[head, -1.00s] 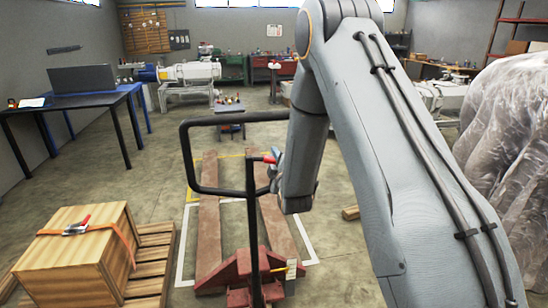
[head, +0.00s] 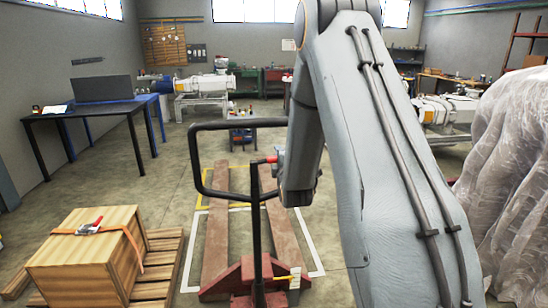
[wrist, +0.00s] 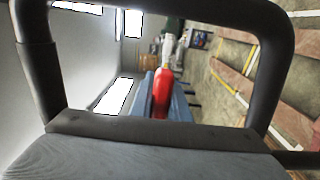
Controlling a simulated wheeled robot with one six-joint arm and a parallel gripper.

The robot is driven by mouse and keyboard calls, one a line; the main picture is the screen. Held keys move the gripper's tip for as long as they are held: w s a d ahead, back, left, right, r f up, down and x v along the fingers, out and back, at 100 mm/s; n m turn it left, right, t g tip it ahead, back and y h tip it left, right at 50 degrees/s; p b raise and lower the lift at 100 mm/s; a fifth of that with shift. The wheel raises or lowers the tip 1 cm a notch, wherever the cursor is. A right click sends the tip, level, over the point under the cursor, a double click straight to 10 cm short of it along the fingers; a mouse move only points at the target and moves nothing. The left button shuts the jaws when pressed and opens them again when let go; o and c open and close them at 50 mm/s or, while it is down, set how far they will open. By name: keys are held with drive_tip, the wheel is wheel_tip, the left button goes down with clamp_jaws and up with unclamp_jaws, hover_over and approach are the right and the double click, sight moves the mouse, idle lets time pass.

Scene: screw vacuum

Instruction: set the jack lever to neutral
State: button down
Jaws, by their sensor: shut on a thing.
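The pallet jack's black loop handle (head: 194,160) stands upright on its post, above the red jack base (head: 226,284). The small red jack lever (head: 265,160) sits near the top of the post, inside the loop. My gripper (head: 278,161) is at the lever, its fingers small and partly hidden by my arm, and it is shut on the lever. In the wrist view the red lever (wrist: 161,94) is in the middle, with the dark handle loop (wrist: 277,70) framing it. The lever's exact setting cannot be told.
A strapped wooden crate (head: 80,262) sits on a pallet (head: 160,265) at lower left. A dark table (head: 85,112) stands at left, and a plastic-wrapped bulk (head: 515,160) at right. Two long brown forks (head: 216,225) lie ahead over floor markings. Open floor lies beyond.

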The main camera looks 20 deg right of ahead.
drive_tip(key=c, duration=1.7)
unclamp_jaws()
drive_tip(key=b+v, duration=0.2)
drive_tip(key=v, duration=0.5)
drive_tip(key=shift+s+a+b, duration=0.1)
drive_tip(key=shift+s+b, duration=0.2)
drive_tip(key=shift+s, duration=0.1)
